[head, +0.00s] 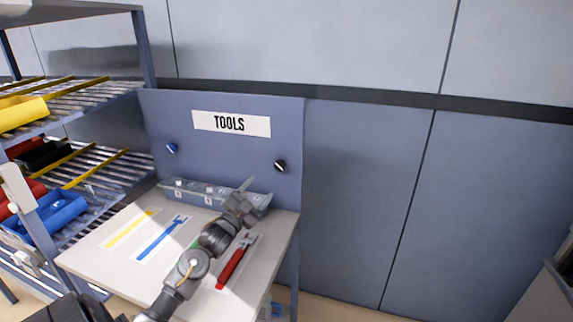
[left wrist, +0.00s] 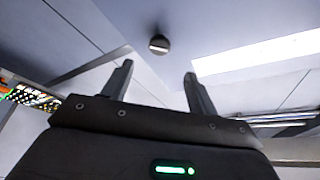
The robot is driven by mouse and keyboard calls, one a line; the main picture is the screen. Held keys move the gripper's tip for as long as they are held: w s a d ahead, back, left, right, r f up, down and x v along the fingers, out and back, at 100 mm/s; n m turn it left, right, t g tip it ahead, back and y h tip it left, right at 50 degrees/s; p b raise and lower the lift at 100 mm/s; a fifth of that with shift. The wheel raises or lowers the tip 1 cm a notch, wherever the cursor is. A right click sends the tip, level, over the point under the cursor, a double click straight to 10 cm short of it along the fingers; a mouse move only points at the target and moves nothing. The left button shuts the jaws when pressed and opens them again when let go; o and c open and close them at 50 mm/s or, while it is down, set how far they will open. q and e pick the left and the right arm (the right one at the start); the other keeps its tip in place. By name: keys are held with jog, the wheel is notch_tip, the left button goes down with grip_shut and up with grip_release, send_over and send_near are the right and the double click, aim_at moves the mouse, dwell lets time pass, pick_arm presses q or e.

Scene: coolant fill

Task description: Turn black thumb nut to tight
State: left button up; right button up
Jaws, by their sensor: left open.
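The black thumb nut (head: 280,166) is on the right part of the blue-grey tool panel, below and right of the TOOLS sign. It has a pale mark on its face. In the left wrist view the black thumb nut (left wrist: 159,44) lies ahead of the fingertips, between their lines and apart from them. My left gripper (head: 248,186) is open and empty, below and left of the nut in the head view. Its two spread fingers show in the left wrist view (left wrist: 159,72). A blue thumb nut (head: 171,148) is on the panel's left part. My right gripper is not in view.
A grey rail (head: 190,190) runs along the panel's foot. A shelf rack with coloured bins (head: 60,212) stands left. The wall right of the panel is bare.

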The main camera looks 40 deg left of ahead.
aim_at(279, 167)
pick_arm(q)
jog(key=p+x, duration=0.3)
jog(key=x, duration=0.7)
jog(key=shift+w+r, duration=0.1)
jog(key=shift+w, duration=0.35)
jog(key=c, duration=1)
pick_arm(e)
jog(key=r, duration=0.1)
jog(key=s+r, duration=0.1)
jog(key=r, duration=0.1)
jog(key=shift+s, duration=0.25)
